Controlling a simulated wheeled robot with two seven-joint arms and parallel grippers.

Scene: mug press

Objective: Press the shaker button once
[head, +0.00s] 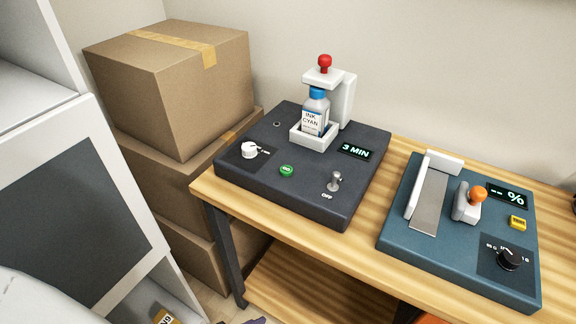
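The shaker (240,175) is a dark box on the wooden table. A round green button (286,170) sits on its top near the front edge, uncovered. A white dial (249,150) is left of the button, and a metal toggle switch (335,181) marked OFF is to its right. A display (356,152) reads 3 MIN. A blue-capped bottle (313,115) labelled INK CYAN stands upright in the white holder (350,100), under a clamp with a red knob (325,61). Neither of my grippers is in view.
A blue-green device (400,235) with an orange-knobbed lever (478,194), yellow button (518,222) and black dial (509,257) stands to the right on the table (290,233). Stacked cardboard boxes (170,85) stand at the left. A gap separates the two devices.

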